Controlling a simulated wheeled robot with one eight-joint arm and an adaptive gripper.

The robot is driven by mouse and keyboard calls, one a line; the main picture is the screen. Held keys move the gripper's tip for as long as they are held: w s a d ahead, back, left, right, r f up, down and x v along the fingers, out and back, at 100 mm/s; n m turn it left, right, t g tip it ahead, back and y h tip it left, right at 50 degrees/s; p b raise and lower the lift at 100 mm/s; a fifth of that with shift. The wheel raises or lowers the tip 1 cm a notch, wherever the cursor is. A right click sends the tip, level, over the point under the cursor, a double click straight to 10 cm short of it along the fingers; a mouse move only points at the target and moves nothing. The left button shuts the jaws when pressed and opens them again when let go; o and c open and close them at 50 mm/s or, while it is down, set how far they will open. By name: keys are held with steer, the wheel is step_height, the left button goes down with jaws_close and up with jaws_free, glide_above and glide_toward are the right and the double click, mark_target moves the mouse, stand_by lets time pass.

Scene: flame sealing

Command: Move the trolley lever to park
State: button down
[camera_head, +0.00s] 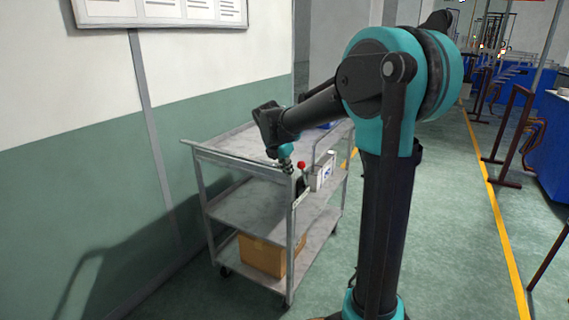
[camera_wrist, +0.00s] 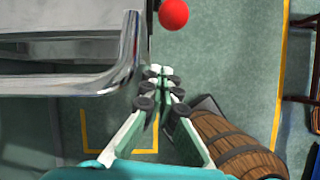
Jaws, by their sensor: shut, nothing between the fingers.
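The grey metal trolley (camera_head: 240,152) stands beside the wall in the head view. Its lever shows as a red ball knob (camera_head: 301,165) on a dark stem near the trolley's near right corner post. In the wrist view the red knob (camera_wrist: 173,14) is at the top, just beyond my fingertips, with a visible gap. My gripper (camera_wrist: 160,72) is shut and empty, with its fingers together. In the head view my gripper (camera_head: 287,163) hangs over the trolley's corner, just left of the knob. The lever's lower part is hidden in the wrist view.
The trolley's rounded metal rail (camera_wrist: 125,60) lies close to the left of my fingers. A wooden barrel (camera_wrist: 235,145) shows at lower right in the wrist view. A cardboard box (camera_head: 262,255) sits on the bottom shelf.

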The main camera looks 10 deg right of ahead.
steer(key=w+d, duration=0.1)
steer(key=w+d+r, duration=0.1)
steer(key=shift+w+d, duration=0.15)
steer(key=shift+d, duration=0.15)
steer(key=shift+w, duration=0.1)
steer(key=w+d+r+g+y, duration=0.1)
steer(key=w+d+r+g, duration=0.1)
steer(key=w, duration=0.1)
steer(key=w+d+r+g+y, duration=0.1)
steer(key=w+d, duration=0.1)
steer(key=shift+w+r+g+y, duration=0.15)
steer(key=shift+g+y, duration=0.15)
steer(key=w+d, duration=0.6)
steer(key=w, duration=0.2)
steer(key=shift+w, duration=0.15)
stand_by(0.6)
